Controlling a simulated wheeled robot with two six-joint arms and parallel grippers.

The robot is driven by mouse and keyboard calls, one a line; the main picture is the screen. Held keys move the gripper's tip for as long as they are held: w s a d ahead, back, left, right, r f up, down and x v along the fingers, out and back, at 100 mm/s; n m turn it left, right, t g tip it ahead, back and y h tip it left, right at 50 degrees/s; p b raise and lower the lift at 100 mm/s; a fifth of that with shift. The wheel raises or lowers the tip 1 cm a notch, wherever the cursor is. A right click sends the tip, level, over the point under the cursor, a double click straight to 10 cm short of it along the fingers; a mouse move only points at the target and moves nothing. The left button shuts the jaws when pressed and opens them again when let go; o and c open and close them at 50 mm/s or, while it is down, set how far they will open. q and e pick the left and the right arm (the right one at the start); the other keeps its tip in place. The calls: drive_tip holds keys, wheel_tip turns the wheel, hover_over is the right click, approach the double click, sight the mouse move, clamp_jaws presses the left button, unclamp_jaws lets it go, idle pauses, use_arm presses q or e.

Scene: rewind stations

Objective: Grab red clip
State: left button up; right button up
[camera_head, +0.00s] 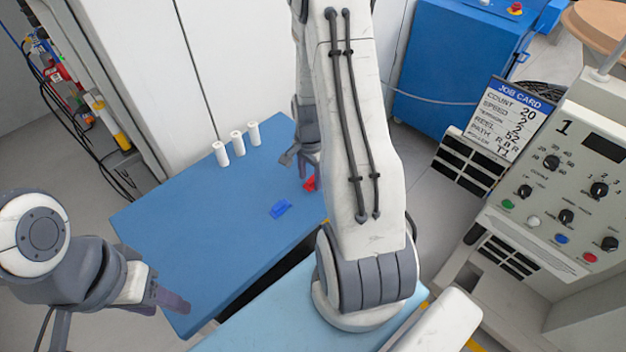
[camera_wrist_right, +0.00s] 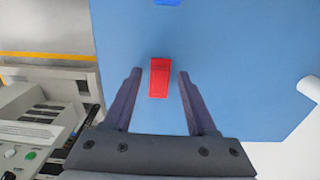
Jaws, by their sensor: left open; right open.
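The red clip (camera_wrist_right: 159,78) lies on the blue table. In the right wrist view it sits between the fingertips of my right gripper (camera_wrist_right: 158,80), apart from both fingers. My right gripper is open. In the head view the red clip (camera_head: 310,184) is partly hidden behind my right arm, and the right gripper (camera_head: 297,165) is above it. A blue clip (camera_head: 281,209) lies nearby on the table, and its edge shows at the top of the right wrist view (camera_wrist_right: 167,2). My left gripper (camera_head: 170,302) is at the table's lower left corner, away from the clips.
The blue table (camera_head: 190,240) is mostly clear. Several white cylinders (camera_head: 237,143) stand along its back edge. A control panel (camera_head: 560,190) with knobs and a job card (camera_head: 508,118) stand at the right. A blue cabinet (camera_head: 455,65) is behind.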

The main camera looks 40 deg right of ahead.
drive_tip(key=shift+f, duration=0.15)
clamp_jaws()
